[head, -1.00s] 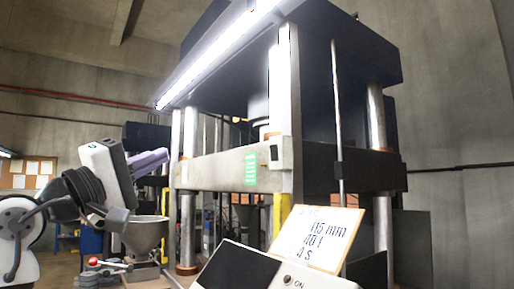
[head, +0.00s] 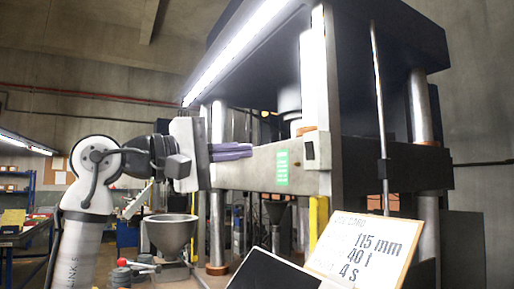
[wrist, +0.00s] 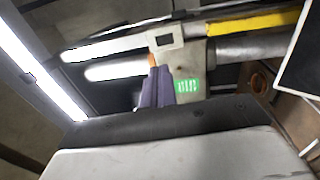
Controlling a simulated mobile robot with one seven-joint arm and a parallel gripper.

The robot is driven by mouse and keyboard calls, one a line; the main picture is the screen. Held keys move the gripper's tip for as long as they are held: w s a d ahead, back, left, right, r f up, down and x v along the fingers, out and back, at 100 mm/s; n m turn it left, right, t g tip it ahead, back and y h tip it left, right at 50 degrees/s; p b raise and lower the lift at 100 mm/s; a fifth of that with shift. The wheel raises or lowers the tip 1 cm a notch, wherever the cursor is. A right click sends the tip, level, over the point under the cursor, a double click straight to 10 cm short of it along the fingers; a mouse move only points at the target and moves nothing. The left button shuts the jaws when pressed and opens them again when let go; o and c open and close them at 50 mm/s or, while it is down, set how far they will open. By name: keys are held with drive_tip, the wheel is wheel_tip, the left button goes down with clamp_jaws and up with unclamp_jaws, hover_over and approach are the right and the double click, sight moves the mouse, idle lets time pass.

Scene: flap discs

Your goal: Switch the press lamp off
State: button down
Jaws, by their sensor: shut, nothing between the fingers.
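The press lamp (head: 238,48) is a long, brightly lit tube along the upper front edge of the press (head: 375,40). It also glows at the left of the wrist view (wrist: 38,62). A small pale box with a dark spot, which looks like a switch (head: 309,150), sits on the right end of the press crossbeam. A pale plate with a dark square (wrist: 165,41) shows beyond the fingers in the wrist view. My gripper (head: 250,150) is shut and empty, its purple fingers pointing right, left of the box. Its fingers also show in the wrist view (wrist: 158,74).
A green label (head: 282,167) is on the crossbeam between my fingers and the box. A metal hopper (head: 171,232) stands below my arm. A card (head: 366,250) with writing and a dark panel (head: 272,272) are in front at the lower right.

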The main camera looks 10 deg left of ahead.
sight(308, 146)
drive_tip(key=p+x, duration=0.4)
drive_tip(key=x, duration=0.7)
drive_tip(key=shift+w+d+r, duration=0.1)
drive_tip(key=shift+d+r, duration=0.05)
drive_tip(key=shift+r, duration=0.05)
drive_tip(key=shift+w+d+p, duration=0.3)
drive_tip(key=shift+w+d, duration=0.05)
drive_tip(key=shift+d, duration=0.15)
drive_tip(key=shift+s, duration=0.1)
